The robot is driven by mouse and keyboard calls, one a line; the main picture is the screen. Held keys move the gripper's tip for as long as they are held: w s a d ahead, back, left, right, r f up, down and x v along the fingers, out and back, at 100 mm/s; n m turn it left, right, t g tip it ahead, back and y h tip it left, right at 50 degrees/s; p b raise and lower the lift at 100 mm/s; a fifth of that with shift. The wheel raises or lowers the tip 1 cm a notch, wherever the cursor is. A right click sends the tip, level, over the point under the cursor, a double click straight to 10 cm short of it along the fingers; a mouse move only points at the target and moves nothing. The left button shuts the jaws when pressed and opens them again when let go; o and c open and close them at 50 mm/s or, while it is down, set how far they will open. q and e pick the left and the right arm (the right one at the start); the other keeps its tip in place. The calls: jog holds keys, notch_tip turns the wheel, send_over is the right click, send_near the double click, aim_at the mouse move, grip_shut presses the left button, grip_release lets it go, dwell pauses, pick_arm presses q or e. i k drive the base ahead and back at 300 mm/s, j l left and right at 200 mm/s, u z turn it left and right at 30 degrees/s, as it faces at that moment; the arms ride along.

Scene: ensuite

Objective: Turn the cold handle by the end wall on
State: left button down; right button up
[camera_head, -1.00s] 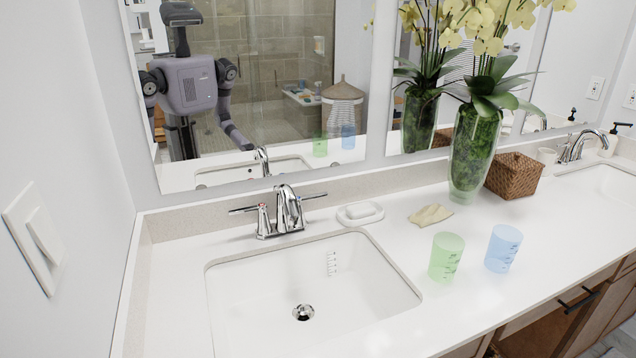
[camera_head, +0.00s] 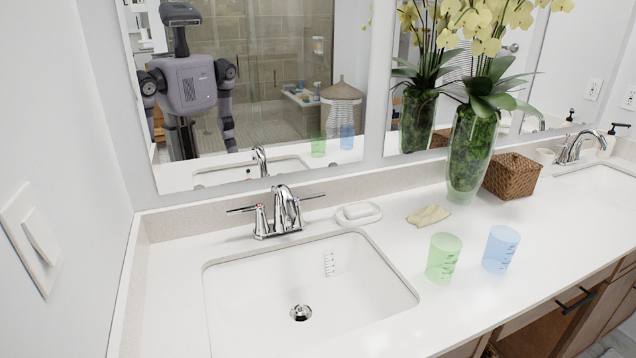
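A chrome faucet (camera_head: 284,209) stands behind the near sink basin (camera_head: 301,285), close to the left end wall (camera_head: 75,110). It has a lever handle on each side. The left handle (camera_head: 243,210), nearer the end wall, points out to the left; a small red mark shows near its base. The right handle (camera_head: 312,197) points out to the right. I see no water running from the spout. Neither of my grippers is directly in view; the mirror shows my body (camera_head: 190,85) with arms hanging down, too small to read the grippers.
A soap dish (camera_head: 358,213) and a folded cloth (camera_head: 428,215) lie right of the faucet. A green cup (camera_head: 443,258) and a blue cup (camera_head: 500,249) stand near the basin's right side. A vase (camera_head: 471,155), a woven basket (camera_head: 513,176) and a second faucet (camera_head: 570,148) are farther right.

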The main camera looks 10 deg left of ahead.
aim_at(298, 199)
jog(key=i+l+z, duration=0.1)
jog(key=l, duration=0.3)
jog(key=i+l, duration=0.15)
jog(key=l, duration=0.2)
jog(key=i+l+z, duration=0.15)
jog(key=l, duration=0.25)
jog(key=i+l, duration=0.15)
jog(key=l, duration=0.2)
jog(key=z, duration=0.05)
